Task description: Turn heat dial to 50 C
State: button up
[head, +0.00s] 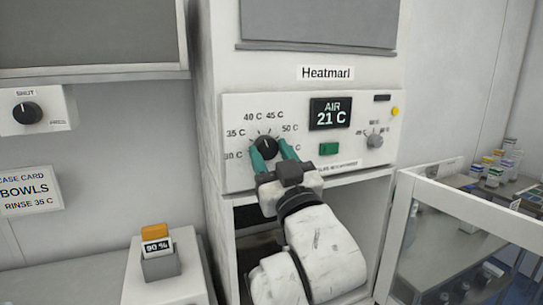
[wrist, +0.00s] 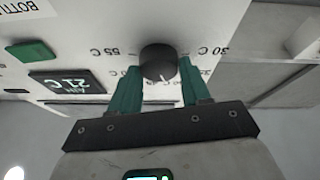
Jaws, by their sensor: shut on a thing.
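The black heat dial (head: 266,144) is on the white front panel of the Heatmarl cabinet, ringed by marks from 30 C at lower left, up over 40 C and 45 C, to 50 C at upper right. Its white pointer line points roughly upward, near the 40–45 C marks; the exact reading is unclear. The dial also shows in the wrist view (wrist: 158,63), upside down, with its line toward the gripper. My gripper (head: 270,150) is shut on the dial, with a green finger on each side. The display (head: 330,114) reads AIR 21 C.
A green button (head: 329,149) and a smaller grey knob (head: 375,140) are right of the dial. An open shelf is below the panel. A glass-sided case (head: 470,215) with bottles stands at right. A block marked 90 % (head: 158,248) is at lower left.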

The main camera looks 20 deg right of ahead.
jog(key=m+h+b, duration=0.1)
jog(key=m+b, duration=0.1)
jog(key=m+h+b, duration=0.1)
jog(key=m, duration=0.1)
jog(key=shift+a+f+b, duration=0.15)
jog(key=shift+f+b, duration=0.05)
jog(key=shift+b, duration=0.15)
jog(key=m+h+b, duration=0.1)
jog(key=m+b, duration=0.1)
jog(key=m, duration=0.1)
jog(key=m+g+h+b, duration=0.1)
jog(key=m+b, duration=0.1)
jog(key=m, duration=0.1)
jog(key=shift+r+g+h, duration=0.1)
jog(key=shift+g+h, duration=0.2)
jog(key=shift+h, duration=0.1)
jog(key=m+g+h+b, duration=0.1)
jog(key=m, duration=0.2)
jog(key=m+b, duration=0.1)
jog(key=m, duration=0.1)
jog(key=shift+a+r+m+g+h, duration=0.1)
jog(key=shift+r+m+g+h, duration=0.1)
jog(key=shift+m+g+h, duration=0.2)
jog(key=shift+r+m+g+b, duration=0.1)
jog(key=shift+m+g+b, duration=0.7)
jog(key=shift+m, duration=1.2)
jog(key=o, duration=1)
jog(key=shift+o, duration=0.2)
jog(key=shift+r, duration=0.1)
